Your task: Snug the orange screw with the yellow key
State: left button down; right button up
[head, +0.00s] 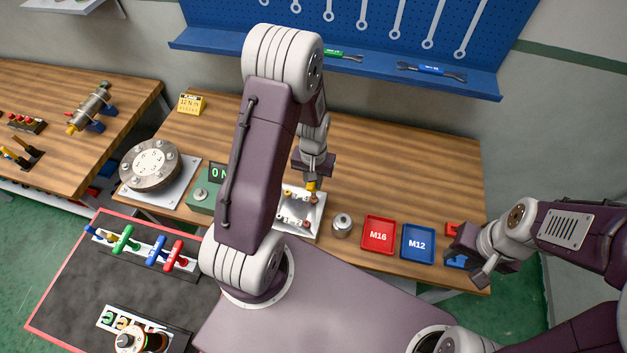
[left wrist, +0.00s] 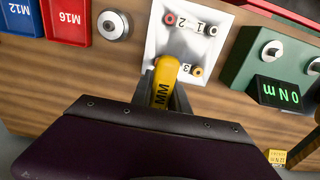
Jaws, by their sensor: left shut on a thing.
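My left gripper (head: 312,176) is shut on the yellow key (head: 311,186), pointing down over the far right corner of a pale metal screw plate (head: 295,232). The key (left wrist: 166,78), marked "MM", also shows in the left wrist view and covers one plate corner. In the head view an orange-brown spot (head: 313,198), perhaps a screw head, lies right at the key's lower end; contact is unclear. In the left wrist view an orange-yellow screw (left wrist: 197,72) is by number 3, beside the key. My right gripper (head: 466,268) is open at the table's right end.
A green box (left wrist: 272,60) with a display reading 0 Nm stands beside the plate. A silver cylinder (head: 342,225), a red M16 tray (head: 378,247) and a blue M12 tray (head: 417,257) stand right of it. Colored keys (head: 157,252) stand in a rack at lower left.

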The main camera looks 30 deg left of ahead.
pick_arm(q)
jog(key=m, duration=0.3)
jog(key=shift+s, duration=0.2)
jog(key=m, duration=0.3)
jog(key=shift+f+p, duration=0.15)
jog(key=shift+p, duration=0.15)
jog(key=shift+m, duration=0.5)
jog(key=m, duration=0.5)
jog(key=shift+w+a+p, duration=0.1)
jog(key=shift+w+p, duration=0.05)
jog(key=shift+p, duration=0.15)
jog(key=shift+w+a+r+p, duration=0.1)
jog(key=shift+w+r+p, duration=0.15)
jog(key=shift+r+p, duration=0.45)
jog(key=shift+s, duration=0.1)
